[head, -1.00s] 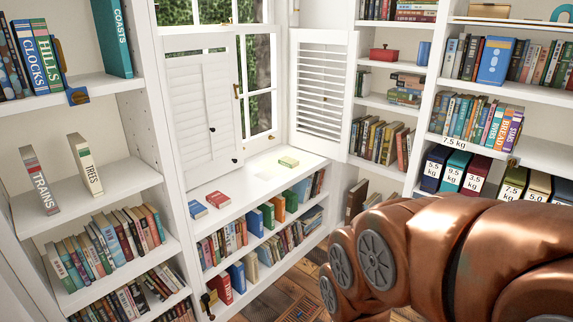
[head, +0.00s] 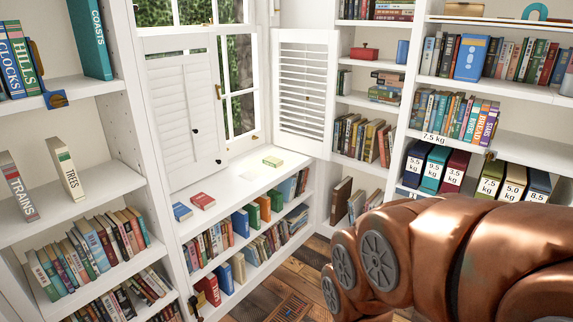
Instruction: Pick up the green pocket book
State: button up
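A small book with a pale green cover (head: 272,161) lies flat on the white window-seat top (head: 232,183), below the shuttered window. It is the only green book lying on that surface. A red book (head: 203,200) and a blue book (head: 181,211) lie flat on the same top, further left and nearer. My copper-coloured arm fills the lower right of the head view. My gripper is not visible in this view, so its state and its distance from the book are hidden.
White bookcases flank the window. The left one (head: 128,155) holds upright books; the right one holds book rows and weight-labelled boxes (head: 436,168). Louvred shutters (head: 304,90) stand by the window. Books fill shelves under the seat top.

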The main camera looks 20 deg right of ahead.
aim_at(275, 166)
jog(key=z, duration=0.45)
jog(key=k, duration=0.55)
jog(key=z, duration=0.75)
jog(key=i, duration=1.5)
jog(key=u, duration=0.55)
jog(key=i, duration=1)
jog(key=u, duration=1.5)
jog(key=i, duration=0.55)
jog(key=u, duration=0.5)
